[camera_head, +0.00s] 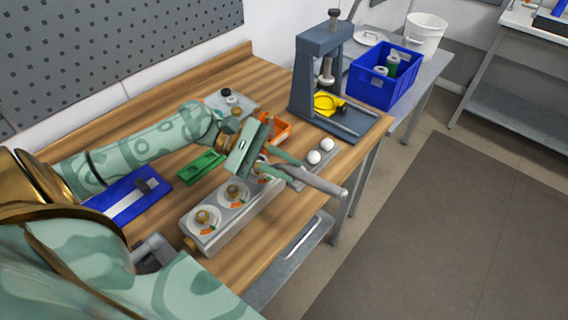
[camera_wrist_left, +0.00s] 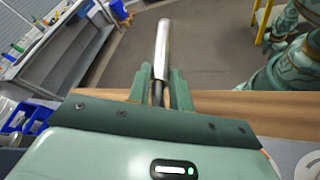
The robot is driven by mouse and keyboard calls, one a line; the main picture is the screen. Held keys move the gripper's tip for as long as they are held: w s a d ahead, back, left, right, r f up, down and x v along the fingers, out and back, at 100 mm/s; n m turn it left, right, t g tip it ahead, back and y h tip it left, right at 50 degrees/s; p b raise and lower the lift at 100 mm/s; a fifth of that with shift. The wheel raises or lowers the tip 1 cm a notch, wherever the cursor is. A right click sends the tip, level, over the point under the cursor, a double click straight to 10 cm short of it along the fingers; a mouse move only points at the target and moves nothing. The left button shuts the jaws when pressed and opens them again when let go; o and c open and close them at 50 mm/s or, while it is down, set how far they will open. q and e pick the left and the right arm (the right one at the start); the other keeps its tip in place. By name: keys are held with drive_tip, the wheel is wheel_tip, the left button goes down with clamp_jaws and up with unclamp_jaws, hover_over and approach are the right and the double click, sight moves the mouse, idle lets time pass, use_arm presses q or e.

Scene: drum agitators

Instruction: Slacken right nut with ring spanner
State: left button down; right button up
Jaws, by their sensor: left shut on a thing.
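A long grey block (camera_head: 243,222) on the wooden bench carries a row of brass nuts on white dials with coloured marks. The left nut (camera_head: 202,217) and the middle nut (camera_head: 233,191) show clearly. The right dial (camera_head: 265,177) is mostly covered by my gripper and the tool. My left gripper (camera_head: 291,165) is shut on the metal handle of the spanner (camera_head: 322,184), just above the block's right end. The handle sticks out past the bench's front edge; it also shows between the fingers in the left wrist view (camera_wrist_left: 162,50). The spanner's ring is hidden, so its seat on the nut cannot be told.
A dark press (camera_head: 316,75) with a yellow part stands behind to the right. White balls (camera_head: 313,157) sit in a grey holder right of the block. A green tray (camera_head: 201,167), blue tray (camera_head: 127,196) and orange bin (camera_head: 276,128) lie nearby. A blue crate (camera_head: 384,80) stands beyond.

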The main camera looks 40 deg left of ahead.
use_arm(q)
drive_tip(key=shift+f+b, duration=0.35)
drive_tip(key=shift+f, duration=0.7)
idle(0.5)
idle(0.4)
drive_tip(key=shift+w+r+n+p, duration=0.15)
drive_tip(key=shift+n+p, duration=0.15)
drive_tip(key=shift+p, duration=0.3)
drive_tip(key=shift+w+n+t+y+p, duration=0.5)
drive_tip(key=shift+n+t+p, duration=0.3)
drive_tip(key=shift+t+p, duration=0.55)
drive_tip(key=shift+w+a+n+t+y+p, duration=0.15)
drive_tip(key=shift+w+n+t+y+p, duration=0.4)
drive_tip(key=shift+p, duration=0.6)
drive_tip(key=shift+w+a+n+t+y+p, duration=0.15)
drive_tip(key=shift+w+n+t+y+p, duration=0.15)
drive_tip(key=shift+n+t+p, duration=0.6)
drive_tip(key=shift+p, duration=0.45)
